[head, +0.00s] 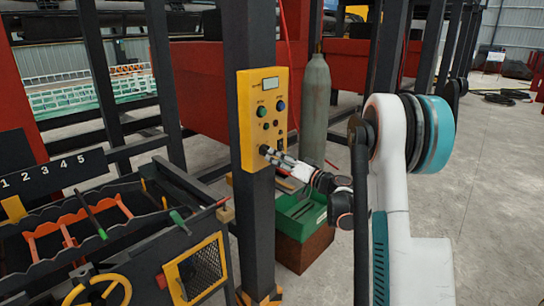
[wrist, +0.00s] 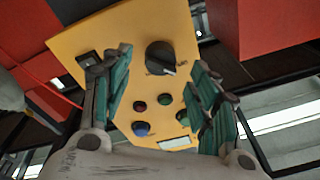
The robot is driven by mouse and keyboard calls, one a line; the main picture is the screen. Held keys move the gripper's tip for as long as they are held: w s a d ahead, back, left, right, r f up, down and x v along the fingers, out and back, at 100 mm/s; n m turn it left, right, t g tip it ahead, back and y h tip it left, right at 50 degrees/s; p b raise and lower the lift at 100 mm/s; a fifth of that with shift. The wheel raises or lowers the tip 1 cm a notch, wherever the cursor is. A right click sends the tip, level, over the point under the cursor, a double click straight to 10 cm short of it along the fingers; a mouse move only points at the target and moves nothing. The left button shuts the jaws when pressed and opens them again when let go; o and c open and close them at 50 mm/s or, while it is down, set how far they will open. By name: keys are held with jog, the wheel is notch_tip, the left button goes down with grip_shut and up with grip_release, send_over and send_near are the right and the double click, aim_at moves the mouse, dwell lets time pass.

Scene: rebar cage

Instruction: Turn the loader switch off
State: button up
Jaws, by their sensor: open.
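A yellow control panel (head: 249,95) is mounted on a dark upright post. In the wrist view the panel (wrist: 118,38) appears turned over, with its black rotary switch (wrist: 160,57) beyond and between my fingertips. The switch's pointer is turned towards the lower right there; the small labels beside it cannot be read. My gripper (head: 274,157) is at the panel's lower part and partly hides the switch in the head view. In the wrist view my gripper (wrist: 161,66) is open, with one finger on each side of the switch. I cannot tell whether the fingers touch it.
The panel also carries a blue button (head: 280,106), a green button (head: 261,111), smaller red and green buttons, a display (head: 270,84) and a black rocker switch (wrist: 88,60). A machine with a yellow handwheel (head: 122,283) is at left.

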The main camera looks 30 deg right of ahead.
jog(key=v, duration=0.7)
jog(key=shift+s+d, duration=0.15)
jog(key=shift+s, duration=0.3)
